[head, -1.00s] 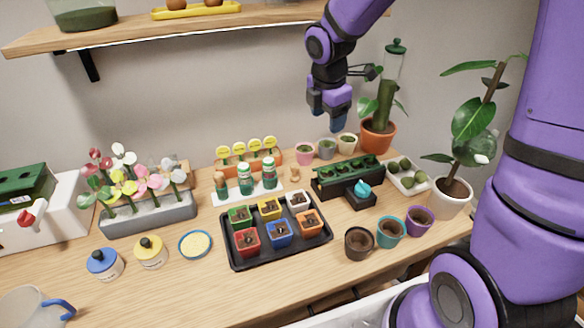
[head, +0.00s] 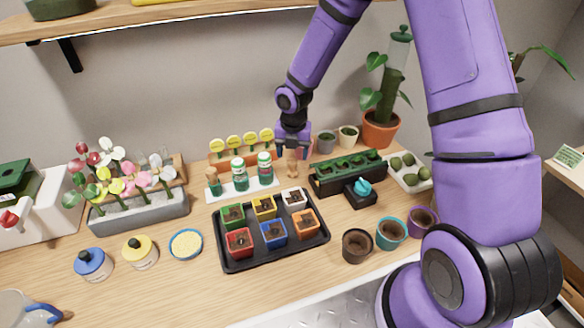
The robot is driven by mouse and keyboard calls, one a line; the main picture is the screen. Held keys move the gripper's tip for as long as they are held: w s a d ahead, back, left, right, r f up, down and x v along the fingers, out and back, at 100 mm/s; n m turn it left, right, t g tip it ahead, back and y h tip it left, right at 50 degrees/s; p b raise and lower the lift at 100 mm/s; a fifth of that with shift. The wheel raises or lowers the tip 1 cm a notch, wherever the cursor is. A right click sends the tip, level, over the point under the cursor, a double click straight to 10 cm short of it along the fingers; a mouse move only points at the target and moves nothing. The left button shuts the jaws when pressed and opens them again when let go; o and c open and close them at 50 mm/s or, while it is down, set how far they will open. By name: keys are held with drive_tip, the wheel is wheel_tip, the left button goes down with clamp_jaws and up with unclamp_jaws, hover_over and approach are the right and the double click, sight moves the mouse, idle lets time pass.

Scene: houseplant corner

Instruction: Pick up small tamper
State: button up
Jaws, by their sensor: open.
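A small light-wood tamper (head: 292,168) stands upright on the table, right of the white tray with bottles. My gripper (head: 292,150) points down just above and around its top, with the fingers open on either side. Whether the fingers touch it is too small to tell. Another small wooden piece (head: 213,184) stands at the left end of the white tray (head: 240,194).
Yellow round plant labels (head: 233,143) stand behind the bottles. A black tray (head: 226,264) with several coloured pots lies in front. A dark green seedling box (head: 345,178) and a teal-topped black block (head: 361,191) are to the right.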

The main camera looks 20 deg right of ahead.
sight(292, 168)
drive_tip(key=shift+w+f, duration=0.2)
drive_tip(key=shift+f, duration=3.25)
drive_tip(key=c, duration=1)
